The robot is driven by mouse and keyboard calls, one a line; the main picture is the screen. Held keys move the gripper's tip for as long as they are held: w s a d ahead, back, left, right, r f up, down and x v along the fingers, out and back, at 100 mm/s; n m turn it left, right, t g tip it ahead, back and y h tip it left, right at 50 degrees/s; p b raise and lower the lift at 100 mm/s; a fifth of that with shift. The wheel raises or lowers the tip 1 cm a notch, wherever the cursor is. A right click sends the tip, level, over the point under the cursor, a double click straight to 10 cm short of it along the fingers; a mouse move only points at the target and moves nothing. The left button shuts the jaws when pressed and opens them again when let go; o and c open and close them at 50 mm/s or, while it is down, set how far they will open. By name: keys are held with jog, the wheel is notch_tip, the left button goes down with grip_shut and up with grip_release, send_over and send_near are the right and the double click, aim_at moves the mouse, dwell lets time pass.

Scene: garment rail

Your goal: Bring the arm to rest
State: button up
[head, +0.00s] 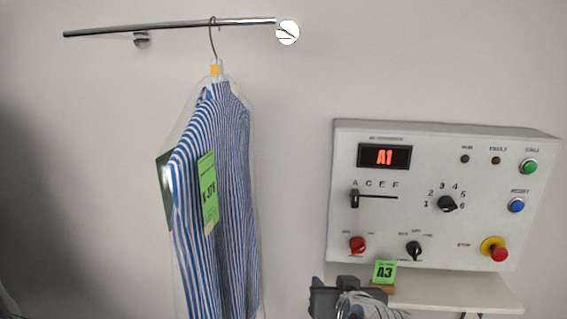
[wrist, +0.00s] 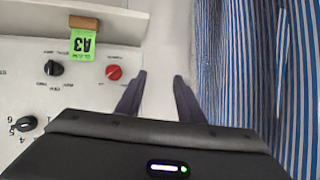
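My gripper (wrist: 160,95) is open in the wrist view, its two dark fingers apart with only pale wall between them. In the head view my gripper (head: 338,298) shows at the bottom edge, left of the green A3 tag (head: 385,271); its fingers are not clear there. A blue-and-white striped garment (head: 212,190) in a clear cover hangs from a metal rail (head: 170,27) on a hook hanger (head: 213,40). The garment also shows at the right of the wrist view (wrist: 240,60), apart from the fingers.
A grey control panel (head: 430,225) with knobs, buttons and a red display reading A1 (head: 384,157) is on the wall at right. A shelf (head: 450,292) juts out below it, bearing the tag's wooden block. A green label (head: 208,192) hangs on the garment. Wall between garment and panel is bare.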

jog(key=s+f+g, duration=0.4)
jog(key=s+g, duration=0.1)
jog(key=s, duration=0.4)
jog(key=s+d+r+g+h, duration=0.1)
jog(key=s+d+r, duration=0.2)
jog(key=s, duration=0.6)
jog(key=shift+s+d, duration=0.4)
jog(key=shift+d, duration=0.9)
jog(key=shift+r, duration=0.1)
jog(key=shift+c, duration=0.4)
dwell(2.2)
